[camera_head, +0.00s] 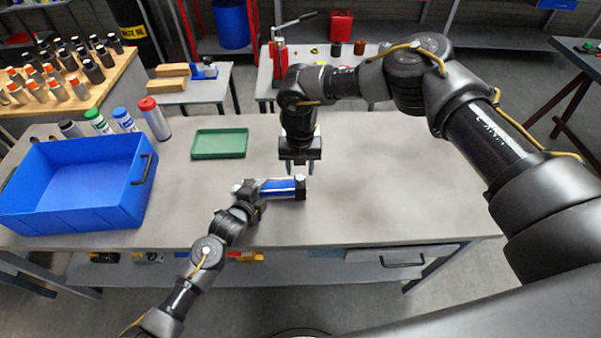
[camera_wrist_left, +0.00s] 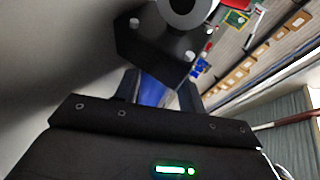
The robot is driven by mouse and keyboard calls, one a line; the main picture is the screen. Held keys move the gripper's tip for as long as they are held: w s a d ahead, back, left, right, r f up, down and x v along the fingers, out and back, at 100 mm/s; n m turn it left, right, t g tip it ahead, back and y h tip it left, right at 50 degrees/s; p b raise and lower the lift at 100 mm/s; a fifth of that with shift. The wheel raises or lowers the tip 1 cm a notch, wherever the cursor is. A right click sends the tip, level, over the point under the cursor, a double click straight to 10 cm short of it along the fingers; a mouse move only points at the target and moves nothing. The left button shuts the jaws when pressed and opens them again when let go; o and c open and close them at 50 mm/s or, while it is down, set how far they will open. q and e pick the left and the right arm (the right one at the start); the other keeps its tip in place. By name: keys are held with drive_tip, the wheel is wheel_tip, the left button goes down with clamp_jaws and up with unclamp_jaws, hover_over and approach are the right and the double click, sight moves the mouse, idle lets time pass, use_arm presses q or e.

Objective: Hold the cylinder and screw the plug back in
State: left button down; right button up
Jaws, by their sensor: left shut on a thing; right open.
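The cylinder (camera_head: 278,188) has a blue barrel and a dark block at its right end. It lies roughly level over the middle of the table; I cannot tell whether it touches the top. My left gripper (camera_head: 259,191) is shut on its barrel. In the left wrist view the barrel (camera_wrist_left: 152,91) shows between the fingers, with the dark end block and a pale ring with a dark centre beyond. My right gripper (camera_head: 301,166) points down, open, just behind the cylinder's right end. I cannot make out the plug.
An empty green tray (camera_head: 219,132) lies behind the cylinder, to its left. A blue crate (camera_head: 75,218) fills the table's left side, with several capped bottles (camera_head: 155,118) behind it. The table's right half (camera_head: 400,190) is clear.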

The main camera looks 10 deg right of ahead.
sight(300, 177)
drive_tip(key=shift+r, duration=0.3)
drive_tip(key=shift+c, duration=0.3)
drive_tip(key=shift+r+n, duration=0.3)
wheel_tip(300, 177, up, 3)
drive_tip(key=n, duration=0.4)
drive_tip(key=shift+f, duration=0.1)
drive_tip(key=shift+f, duration=3.95)
drive_tip(key=shift+c, duration=0.4)
